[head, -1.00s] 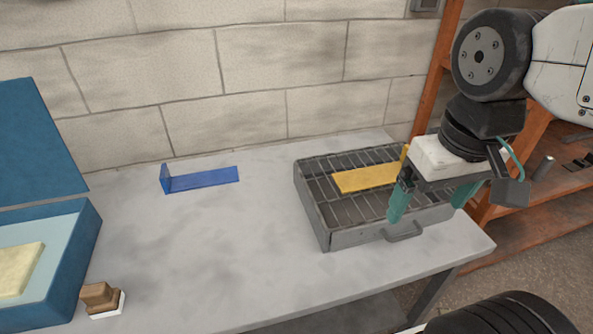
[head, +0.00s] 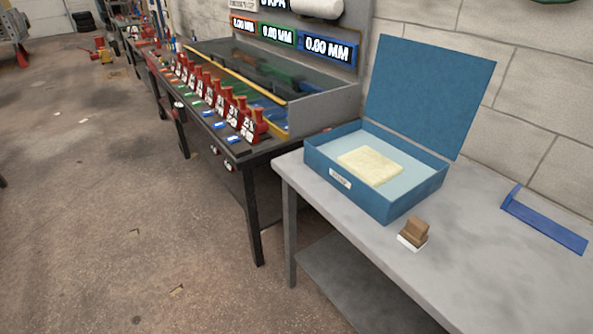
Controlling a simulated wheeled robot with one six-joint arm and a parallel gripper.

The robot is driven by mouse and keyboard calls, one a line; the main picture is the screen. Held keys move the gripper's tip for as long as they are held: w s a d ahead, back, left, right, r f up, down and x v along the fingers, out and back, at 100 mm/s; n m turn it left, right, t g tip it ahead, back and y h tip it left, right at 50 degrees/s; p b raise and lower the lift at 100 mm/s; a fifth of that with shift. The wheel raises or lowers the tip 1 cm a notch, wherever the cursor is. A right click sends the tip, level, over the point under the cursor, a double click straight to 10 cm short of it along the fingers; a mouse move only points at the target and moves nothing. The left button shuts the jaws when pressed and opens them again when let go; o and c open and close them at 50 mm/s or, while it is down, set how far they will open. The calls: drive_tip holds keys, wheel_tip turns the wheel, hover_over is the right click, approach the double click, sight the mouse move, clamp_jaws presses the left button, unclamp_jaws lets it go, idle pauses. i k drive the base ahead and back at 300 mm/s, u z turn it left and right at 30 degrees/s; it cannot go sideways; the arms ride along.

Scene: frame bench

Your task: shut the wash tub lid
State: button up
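The wash tub (head: 350,189) is a blue box with a small white label on its front, standing at the left end of the grey bench. Its blue lid (head: 428,95) stands open, upright and leaning slightly back toward the wall. A pale yellow sponge-like block (head: 370,165) lies inside on the light blue interior. My gripper is not in this view now.
A brown block with a white base (head: 414,233) stands just in front of the tub's right corner. A blue angled bracket (head: 545,221) lies at the right. A dark bench (head: 252,150) with several red clamps stands to the left. The grey bench top (head: 480,240) is mostly bare between.

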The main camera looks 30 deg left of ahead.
sight(432, 95)
drive_tip(key=u, duration=1.3)
drive_tip(key=k, duration=1.3)
drive_tip(key=u, duration=0.9)
drive_tip(key=i, duration=2.4)
drive_tip(key=z, duration=1.05)
drive_tip(key=i, duration=0.75)
drive_tip(key=z, duration=0.9)
